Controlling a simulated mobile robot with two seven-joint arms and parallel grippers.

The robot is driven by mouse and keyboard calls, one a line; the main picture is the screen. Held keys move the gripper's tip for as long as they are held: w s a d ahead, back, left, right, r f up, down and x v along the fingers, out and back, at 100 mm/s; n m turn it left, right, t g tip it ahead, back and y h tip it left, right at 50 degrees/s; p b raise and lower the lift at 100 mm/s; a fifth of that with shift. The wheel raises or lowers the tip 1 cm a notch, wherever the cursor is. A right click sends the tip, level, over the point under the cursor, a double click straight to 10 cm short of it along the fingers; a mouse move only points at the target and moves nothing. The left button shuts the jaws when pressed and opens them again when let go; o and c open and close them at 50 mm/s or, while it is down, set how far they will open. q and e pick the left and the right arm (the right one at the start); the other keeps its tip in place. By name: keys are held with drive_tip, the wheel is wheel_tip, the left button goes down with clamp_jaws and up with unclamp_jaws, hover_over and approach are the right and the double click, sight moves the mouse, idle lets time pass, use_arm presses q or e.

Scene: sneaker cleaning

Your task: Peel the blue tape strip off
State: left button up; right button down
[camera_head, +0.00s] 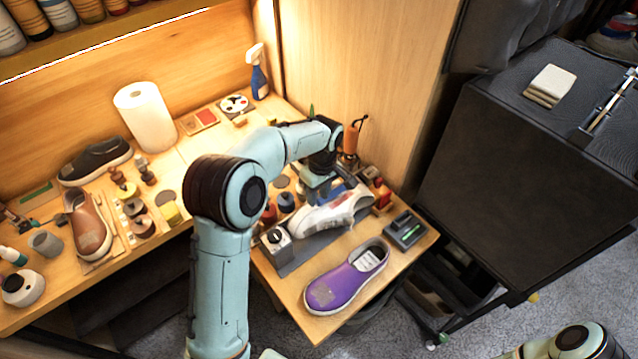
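A white sneaker (332,213) with greyish and reddish marks lies on a dark mat on the front work table. A small patch of blue (338,187) shows at the sneaker's far side, beside my gripper. I cannot tell for sure whether it is the tape strip. My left gripper (318,193) points down at the sneaker's upper, at or just above it. Its fingers are small and partly hidden by the wrist, so I cannot see whether they are open or hold anything. My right arm shows only at the bottom right edge, and its gripper is out of view.
A purple slip-on shoe (346,278) lies in front of the sneaker. Bottles and jars crowd the sneaker's far side. A paper towel roll (147,117) stands at the back left.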

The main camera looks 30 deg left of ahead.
use_arm(q)
drive_tip(key=shift+f, duration=0.4)
drive_tip(key=shift+c, duration=0.3)
clamp_jaws()
